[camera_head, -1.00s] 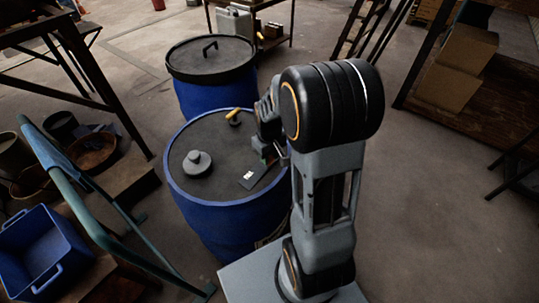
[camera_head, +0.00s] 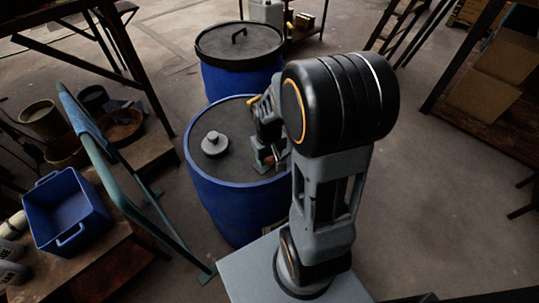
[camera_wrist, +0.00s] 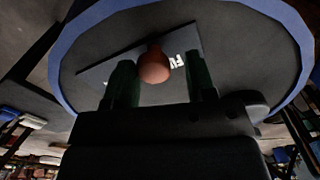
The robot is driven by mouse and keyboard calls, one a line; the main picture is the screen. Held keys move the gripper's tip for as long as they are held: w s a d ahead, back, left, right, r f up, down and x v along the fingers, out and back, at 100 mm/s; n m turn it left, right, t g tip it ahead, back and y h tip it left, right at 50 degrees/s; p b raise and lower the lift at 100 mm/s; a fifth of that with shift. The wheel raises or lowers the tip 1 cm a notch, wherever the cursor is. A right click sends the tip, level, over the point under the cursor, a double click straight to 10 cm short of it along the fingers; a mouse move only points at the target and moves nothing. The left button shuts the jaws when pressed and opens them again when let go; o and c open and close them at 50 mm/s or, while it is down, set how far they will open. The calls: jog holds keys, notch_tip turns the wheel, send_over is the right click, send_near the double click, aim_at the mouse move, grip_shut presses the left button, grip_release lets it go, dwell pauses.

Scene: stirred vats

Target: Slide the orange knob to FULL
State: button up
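The orange knob (camera_wrist: 153,66) shows in the wrist view as a rounded, dull orange-brown top on a dark plate (camera_wrist: 97,75). White letters, partly readable as "FU", lie just right of the knob on the plate. My gripper (camera_wrist: 159,70) is open, with one finger to the left of the knob and one to the right. Gaps show on both sides, wider on the right. In the head view my gripper (camera_head: 268,163) is low over the near right part of the blue vat's dark lid (camera_head: 232,125).
A grey round cap (camera_head: 214,144) stands on the lid, left of my gripper. A second blue vat (camera_head: 240,78) stands behind.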

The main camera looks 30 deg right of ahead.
aim_at(269, 158)
jog(key=shift+o, duration=0.6)
jog(key=shift+d, duration=0.1)
jog(key=shift+r, duration=0.3)
notch_tip(269, 158, up, 13)
jog(key=p, duration=0.1)
jog(key=shift+r, duration=0.15)
